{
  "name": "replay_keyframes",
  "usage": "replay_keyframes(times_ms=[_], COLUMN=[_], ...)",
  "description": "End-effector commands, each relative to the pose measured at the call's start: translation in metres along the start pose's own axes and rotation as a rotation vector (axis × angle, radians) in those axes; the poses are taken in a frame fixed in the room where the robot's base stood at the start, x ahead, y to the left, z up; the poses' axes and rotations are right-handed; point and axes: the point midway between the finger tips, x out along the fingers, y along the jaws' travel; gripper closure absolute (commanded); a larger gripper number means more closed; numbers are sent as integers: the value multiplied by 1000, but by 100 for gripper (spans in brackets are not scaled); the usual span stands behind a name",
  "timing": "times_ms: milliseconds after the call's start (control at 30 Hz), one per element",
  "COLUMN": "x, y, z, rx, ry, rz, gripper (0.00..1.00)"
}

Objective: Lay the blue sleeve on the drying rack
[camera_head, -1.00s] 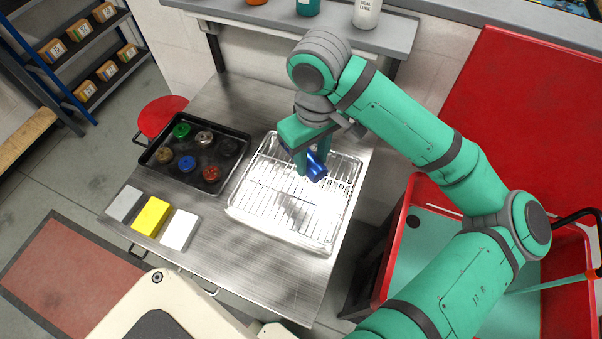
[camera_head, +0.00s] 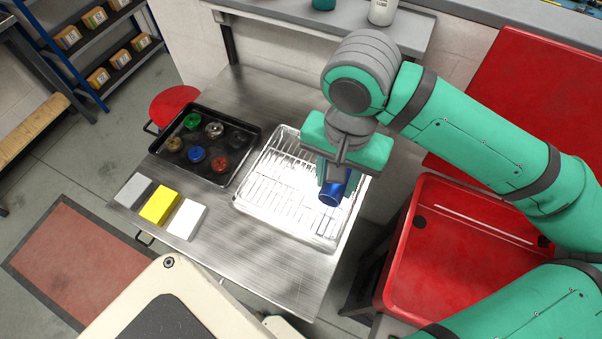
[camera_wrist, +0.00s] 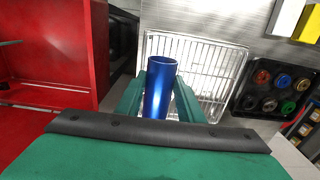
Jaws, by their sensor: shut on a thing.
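The blue sleeve (camera_head: 332,192) is a shiny metallic blue tube. My gripper (camera_head: 335,176) is shut on it above the right part of the drying rack (camera_head: 262,206), a wire rack in a pale tray. In the wrist view the sleeve (camera_wrist: 159,88) stands between my two green fingers (camera_wrist: 158,100), its open end facing away from the palm. The rack's wires (camera_wrist: 215,62) show behind it. Its height above the rack is hard to judge. The rack holds nothing else.
A black tray (camera_head: 163,150) with several coloured round parts stands left of the rack. Grey, yellow (camera_head: 160,204) and white blocks lie at the table's front left. A red tool cart (camera_head: 450,270) stands to the right. A shelf (camera_head: 300,14) with bottles hangs behind.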

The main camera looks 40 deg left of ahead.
Motion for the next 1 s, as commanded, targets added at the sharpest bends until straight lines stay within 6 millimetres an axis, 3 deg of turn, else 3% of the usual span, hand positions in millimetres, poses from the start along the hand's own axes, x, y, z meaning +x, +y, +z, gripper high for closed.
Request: replay_keyframes(times_ms=[233,433,800,1000], x=[24,57,86,110], y=[-51,-74,-94,-93], z=[-19,-28,-36,-36], rx=[-5,-2,-1,0], ry=[-1,-1,0,0], rz=[2,0,2,2], gripper=[92,92,92,92])
